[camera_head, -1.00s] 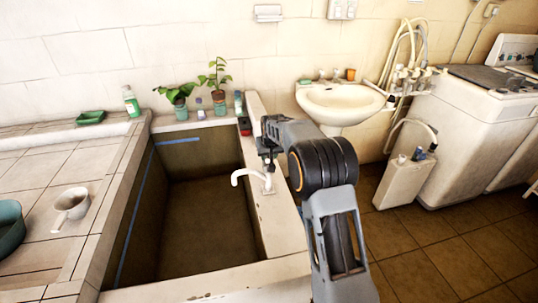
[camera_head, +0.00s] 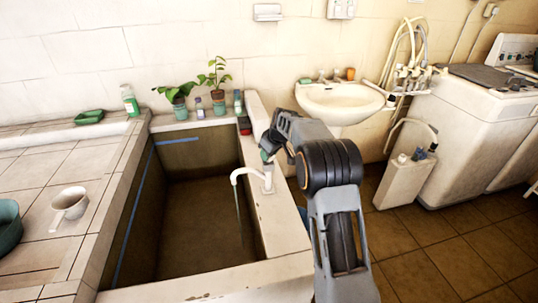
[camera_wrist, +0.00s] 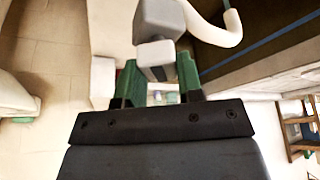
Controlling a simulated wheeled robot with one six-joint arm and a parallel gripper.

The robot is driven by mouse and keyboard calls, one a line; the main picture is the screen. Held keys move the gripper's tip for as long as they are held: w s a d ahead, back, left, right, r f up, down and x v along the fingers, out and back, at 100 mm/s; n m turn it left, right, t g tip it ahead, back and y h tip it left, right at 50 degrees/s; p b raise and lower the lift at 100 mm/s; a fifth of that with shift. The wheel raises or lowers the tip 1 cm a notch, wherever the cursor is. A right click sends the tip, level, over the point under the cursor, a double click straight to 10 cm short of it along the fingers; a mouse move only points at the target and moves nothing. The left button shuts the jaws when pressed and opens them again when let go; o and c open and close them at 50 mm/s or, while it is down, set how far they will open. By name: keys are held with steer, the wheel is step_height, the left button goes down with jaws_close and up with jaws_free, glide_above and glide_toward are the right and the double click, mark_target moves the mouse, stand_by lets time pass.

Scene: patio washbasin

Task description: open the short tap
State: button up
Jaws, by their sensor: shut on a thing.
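The short tap is white with a curved spout (camera_head: 243,176) over the basin, on its right ledge. A thin stream of water (camera_head: 238,208) runs from the spout into the basin. My gripper (camera_head: 267,155) is shut on the handle, just above the tap body. In the head view the arm and gripper hide most of the handle.
The deep basin (camera_head: 285,222) has a pale ledge. Potted plants (camera_head: 180,108) and small bottles stand on its back ledge. A white sink (camera_head: 338,103) is on the back wall.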

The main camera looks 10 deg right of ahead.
steer(key=n, duration=0.2)
steer(key=n+g+y, duration=0.1)
steer(key=n, duration=0.2)
steer(key=shift+w+r+n+g+p, duration=0.1)
steer(key=shift+n+g+p, duration=0.2)
steer(key=n+g+p, duration=0.1)
steer(key=n, duration=0.1)
steer(key=n+g+p, duration=0.1)
steer(key=n+p, duration=0.1)
steer(key=n, duration=0.1)
steer(key=shift+y, duration=0.4)
steer(key=shift+n, duration=0.4)
steer(key=o, duration=0.9)
steer(key=shift+o, duration=0.2)
steer(key=shift+d, duration=0.1)
steer(key=p+v, duration=0.3)
steer(key=v, duration=1)
steer(key=shift+w+d+r+p, duration=0.15)
steer(key=shift+r+p, duration=0.1)
steer(key=shift+p, duration=0.05)
